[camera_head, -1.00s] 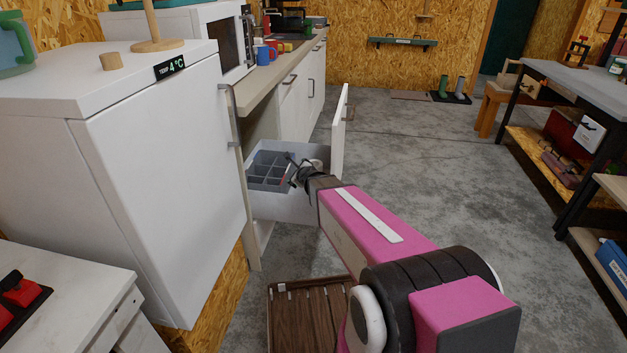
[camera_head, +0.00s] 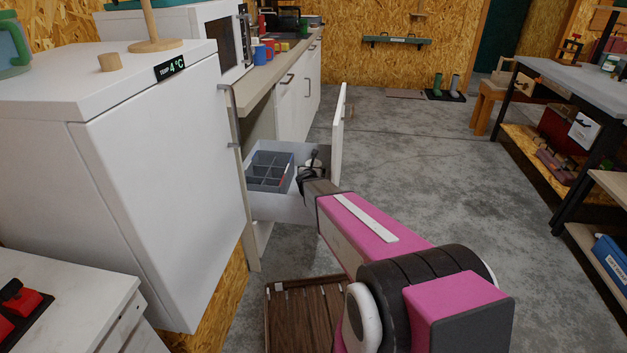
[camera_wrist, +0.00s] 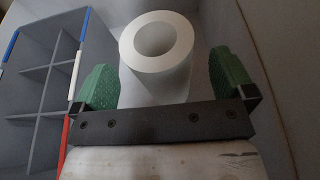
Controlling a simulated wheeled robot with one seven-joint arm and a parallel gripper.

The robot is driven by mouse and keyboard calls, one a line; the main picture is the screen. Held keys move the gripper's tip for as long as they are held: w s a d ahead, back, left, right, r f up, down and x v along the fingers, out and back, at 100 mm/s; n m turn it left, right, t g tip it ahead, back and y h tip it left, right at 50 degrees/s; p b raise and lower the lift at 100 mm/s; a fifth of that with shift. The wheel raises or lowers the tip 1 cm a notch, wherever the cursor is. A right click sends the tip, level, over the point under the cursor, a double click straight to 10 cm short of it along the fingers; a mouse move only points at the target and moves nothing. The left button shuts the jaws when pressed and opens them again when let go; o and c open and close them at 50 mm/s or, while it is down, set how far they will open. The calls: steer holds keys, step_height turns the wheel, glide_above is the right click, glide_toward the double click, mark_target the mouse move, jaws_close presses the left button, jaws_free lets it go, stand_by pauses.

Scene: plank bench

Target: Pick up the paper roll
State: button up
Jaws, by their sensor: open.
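The white paper roll (camera_wrist: 157,68) stands in the drawer, its round open end facing the camera in the wrist view. My gripper (camera_wrist: 165,88) is open, with one green fingertip on each side of the roll. I cannot tell whether the fingers touch it. In the head view my gripper (camera_head: 309,170) reaches into the open drawer (camera_head: 285,208), and the roll is mostly hidden behind it.
A grey divided tray (camera_head: 270,171) lies in the drawer left of my gripper; it also shows in the wrist view (camera_wrist: 40,75). The drawer front (camera_head: 338,140) rises close on the right. A white fridge (camera_head: 165,190) stands at the left.

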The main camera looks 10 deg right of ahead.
steer(key=x, duration=0.3)
steer(key=shift+w+f, duration=0.2)
steer(key=shift+w, duration=0.15)
steer(key=shift+c, duration=0.3)
steer(key=c, duration=1.2)
steer(key=shift+r, duration=0.1)
